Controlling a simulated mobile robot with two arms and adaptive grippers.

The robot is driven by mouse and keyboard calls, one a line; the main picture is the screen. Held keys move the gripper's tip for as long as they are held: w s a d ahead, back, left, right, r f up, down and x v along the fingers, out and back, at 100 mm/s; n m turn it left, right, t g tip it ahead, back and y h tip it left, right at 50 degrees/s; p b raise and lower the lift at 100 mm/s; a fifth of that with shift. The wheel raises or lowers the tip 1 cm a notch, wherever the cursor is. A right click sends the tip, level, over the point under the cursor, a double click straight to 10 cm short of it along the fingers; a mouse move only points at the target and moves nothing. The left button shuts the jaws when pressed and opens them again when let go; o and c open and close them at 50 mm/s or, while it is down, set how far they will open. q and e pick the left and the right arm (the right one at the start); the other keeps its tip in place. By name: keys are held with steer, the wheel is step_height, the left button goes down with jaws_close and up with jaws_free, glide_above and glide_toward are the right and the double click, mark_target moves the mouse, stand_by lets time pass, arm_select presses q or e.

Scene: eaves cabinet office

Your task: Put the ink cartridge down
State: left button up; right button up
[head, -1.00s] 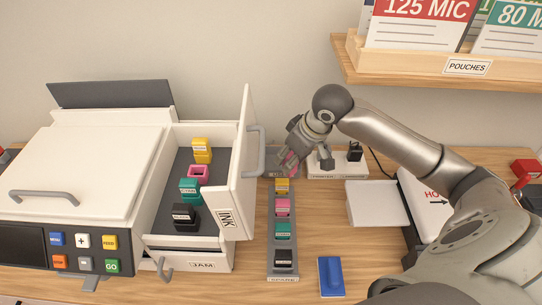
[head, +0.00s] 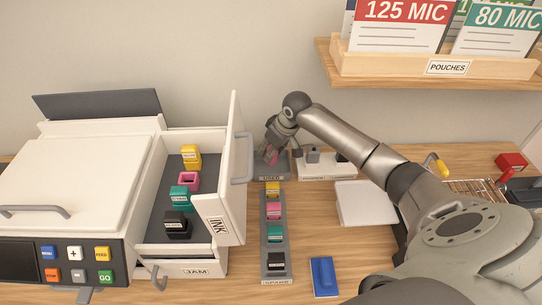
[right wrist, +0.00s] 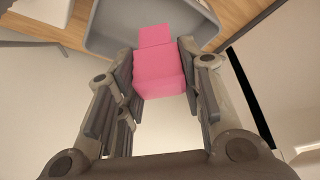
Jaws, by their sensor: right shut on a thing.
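My right gripper (head: 273,148) is shut on a pink ink cartridge (head: 272,157), at the grey tray labelled USED (head: 271,178). In the right wrist view the pink cartridge (right wrist: 158,72) sits between the two fingers (right wrist: 160,80), with the grey tray (right wrist: 105,30) around its far end. I cannot tell whether the cartridge touches the tray floor. My left gripper is not in view.
The open INK drawer (head: 217,225) holds yellow, pink, teal and black cartridges. A SPARE rack (head: 263,240) with coloured cartridges stands in front of the tray. A white-based holder (head: 322,172) stands close right of the tray.

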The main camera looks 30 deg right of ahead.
steer(key=shift+w+d+f, duration=0.2)
steer(key=shift+w+f, duration=0.25)
steer(key=shift+f, duration=1.7)
steer(key=shift+f, duration=0.1)
steer(key=o, duration=1)
steer(key=shift+v, duration=3.85)
steer(key=shift+f, duration=0.1)
